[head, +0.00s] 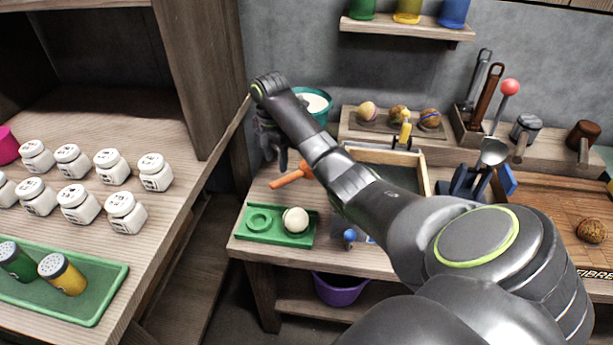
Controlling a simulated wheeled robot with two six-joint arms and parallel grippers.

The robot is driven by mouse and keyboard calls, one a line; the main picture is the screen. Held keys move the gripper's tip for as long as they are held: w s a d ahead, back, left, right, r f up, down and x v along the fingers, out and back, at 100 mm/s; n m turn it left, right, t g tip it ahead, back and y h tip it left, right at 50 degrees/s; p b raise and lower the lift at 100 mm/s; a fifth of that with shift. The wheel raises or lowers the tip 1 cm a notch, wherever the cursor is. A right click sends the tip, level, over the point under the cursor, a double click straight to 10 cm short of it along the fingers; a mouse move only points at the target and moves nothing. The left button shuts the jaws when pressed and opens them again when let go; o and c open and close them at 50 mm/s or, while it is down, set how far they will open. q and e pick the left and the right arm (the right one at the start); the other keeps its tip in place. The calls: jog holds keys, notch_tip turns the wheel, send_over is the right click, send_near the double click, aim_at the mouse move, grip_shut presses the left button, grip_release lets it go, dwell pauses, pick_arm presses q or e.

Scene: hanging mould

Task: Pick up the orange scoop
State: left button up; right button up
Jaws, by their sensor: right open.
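The orange scoop (290,177) lies near the back left of the workbench. Only an orange bar of it shows; my right forearm covers its right end. My right gripper (274,158) points down just behind and above the left part of the scoop. It is open, and nothing shows between its fingers. I cannot tell whether it touches the scoop. My left gripper is not in view.
A teal bowl of white stuff (317,104) stands right behind my right wrist. A green tray (245,238) with a pale ball (295,220) lies in front. A wooden box (421,172) is to the right. A cabinet wall (200,75) rises to the left.

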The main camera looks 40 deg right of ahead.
send_over(278, 181)
jog(key=f, duration=0.4)
jog(key=shift+s+a+f+p, duration=0.25)
jog(key=shift+s+p, duration=0.05)
jog(key=shift+s, duration=0.05)
jog(key=f, duration=0.5)
jog(key=shift+w+d+f, duration=0.15)
jog(key=shift+w+d, duration=0.1)
jog(key=shift+f, duration=0.2)
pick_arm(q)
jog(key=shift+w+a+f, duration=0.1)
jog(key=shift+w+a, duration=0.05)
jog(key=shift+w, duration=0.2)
pick_arm(e)
jog(key=shift+c, duration=0.2)
jog(key=c, duration=0.9)
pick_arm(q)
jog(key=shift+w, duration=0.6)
